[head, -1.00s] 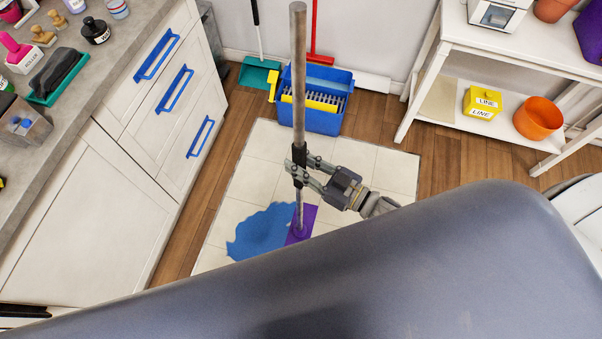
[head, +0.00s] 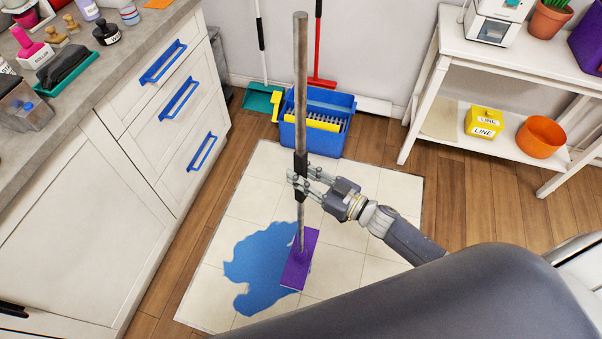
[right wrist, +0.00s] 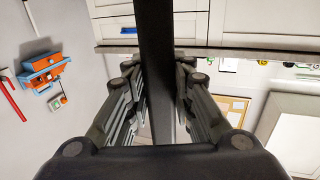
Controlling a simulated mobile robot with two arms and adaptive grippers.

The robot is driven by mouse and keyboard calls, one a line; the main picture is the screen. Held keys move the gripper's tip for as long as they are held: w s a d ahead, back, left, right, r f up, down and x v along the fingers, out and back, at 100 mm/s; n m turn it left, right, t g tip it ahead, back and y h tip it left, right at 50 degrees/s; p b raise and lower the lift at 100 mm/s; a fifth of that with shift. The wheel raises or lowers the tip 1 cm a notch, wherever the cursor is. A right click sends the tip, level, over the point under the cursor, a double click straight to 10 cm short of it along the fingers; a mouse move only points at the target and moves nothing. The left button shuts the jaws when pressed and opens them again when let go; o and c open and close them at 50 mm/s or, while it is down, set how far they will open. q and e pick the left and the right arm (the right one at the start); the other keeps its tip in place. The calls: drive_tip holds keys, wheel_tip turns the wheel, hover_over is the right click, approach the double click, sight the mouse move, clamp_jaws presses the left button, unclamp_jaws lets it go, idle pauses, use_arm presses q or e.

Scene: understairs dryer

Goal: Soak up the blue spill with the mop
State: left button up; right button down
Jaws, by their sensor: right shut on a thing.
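The mop (head: 300,90) has a long grey pole and a flat purple head (head: 299,262), and stands nearly upright on the pale tiles. My right gripper (head: 300,180) is shut on the pole's dark grip, partway up. In the right wrist view the pole (right wrist: 156,70) runs between the fingers. The blue spill (head: 262,268) is an irregular patch on the tiles. The mop head is at its right edge, touching or overlapping it; the exact overlap is hard to tell. My left gripper is not in view.
A blue bucket (head: 322,140) with a yellow wringer stands behind the mop. A teal dustpan (head: 262,99) and a red-handled broom (head: 318,40) are by the wall. Drawers (head: 150,130) line the left, a white shelf (head: 500,65) the right. Bare tiles (head: 350,235) lie right of the mop.

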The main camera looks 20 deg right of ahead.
drive_tip(key=shift+r, duration=0.2)
drive_tip(key=shift+f, duration=0.1)
wheel_tip(320, 180, down, 7)
drive_tip(key=b, duration=0.5)
drive_tip(key=shift+r, duration=0.2)
drive_tip(key=shift+f+b, duration=0.3)
drive_tip(key=shift+b, duration=0.1)
drive_tip(key=shift+r, duration=0.15)
drive_tip(key=shift+f+b, duration=0.3)
drive_tip(key=shift+f, duration=0.3)
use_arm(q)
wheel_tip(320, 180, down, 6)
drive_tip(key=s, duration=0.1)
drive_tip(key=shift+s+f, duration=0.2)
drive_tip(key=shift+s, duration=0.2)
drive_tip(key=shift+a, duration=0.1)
